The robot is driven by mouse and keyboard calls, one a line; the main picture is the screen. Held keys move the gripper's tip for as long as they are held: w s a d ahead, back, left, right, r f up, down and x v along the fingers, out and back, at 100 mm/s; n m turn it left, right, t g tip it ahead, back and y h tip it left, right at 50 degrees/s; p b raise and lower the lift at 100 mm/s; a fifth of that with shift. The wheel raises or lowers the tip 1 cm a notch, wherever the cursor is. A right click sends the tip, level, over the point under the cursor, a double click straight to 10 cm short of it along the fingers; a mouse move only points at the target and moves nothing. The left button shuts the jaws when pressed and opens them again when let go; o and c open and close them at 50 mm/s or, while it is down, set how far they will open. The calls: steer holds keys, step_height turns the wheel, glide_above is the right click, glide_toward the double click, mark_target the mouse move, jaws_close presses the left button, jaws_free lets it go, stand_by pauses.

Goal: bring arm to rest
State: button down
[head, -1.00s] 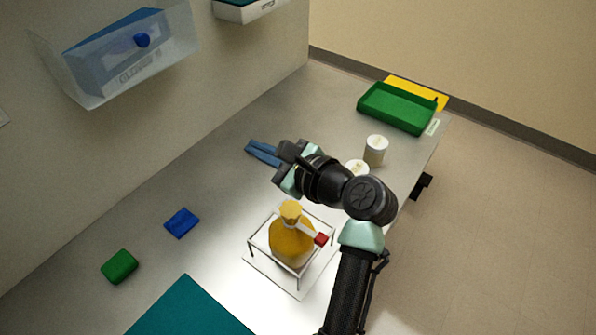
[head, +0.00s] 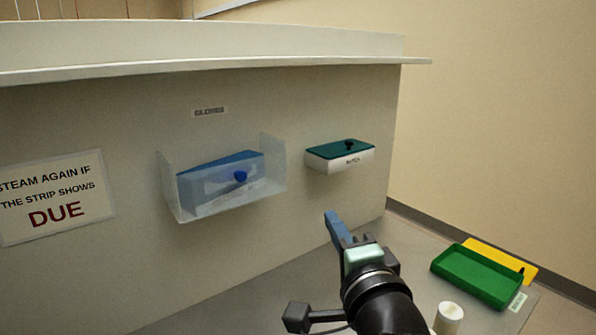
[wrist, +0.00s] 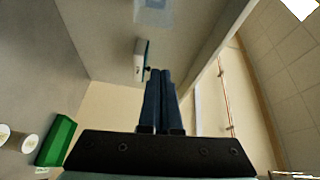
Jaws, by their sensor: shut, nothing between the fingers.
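My gripper (head: 330,217) is raised in front of the back panel in the head view, with its blue fingers pointing up and to the left. In the wrist view the two blue fingers (wrist: 160,78) lie side by side, shut, with nothing between them. The fingertips show just below and between a clear glove holder and a small teal-topped box in the head view. I cannot tell how near they are to the panel. Much of my arm is below the head view's lower edge.
The clear holder (head: 275,185) and teal-topped box (head: 340,158) are on the panel, under a long ledge (head: 200,62). A DUE sign (head: 55,197) is at left. A green tray (head: 480,278), yellow tray (head: 505,258) and white-lidded jar (head: 448,318) are on the bench at right.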

steer(key=s+a+r+n+t+h+p, duration=0.1)
steer(key=s+r+n, duration=0.4)
steer(key=r, duration=0.6)
steer(key=s+a+r+n+t+h+p, duration=0.1)
steer(key=s+a+r+n+t+p, duration=0.2)
steer(key=r, duration=0.8)
steer(key=s+a+r+n+t+h+p, duration=0.1)
steer(key=s+r+n+t, duration=0.4)
steer(key=s+r, duration=0.4)
step_height(320, 180, up, 2)
steer(key=shift+s+a+r+n+t+p, duration=0.2)
steer(key=shift+s+a+n+t+p, duration=0.2)
steer(key=shift+n, duration=0.5)
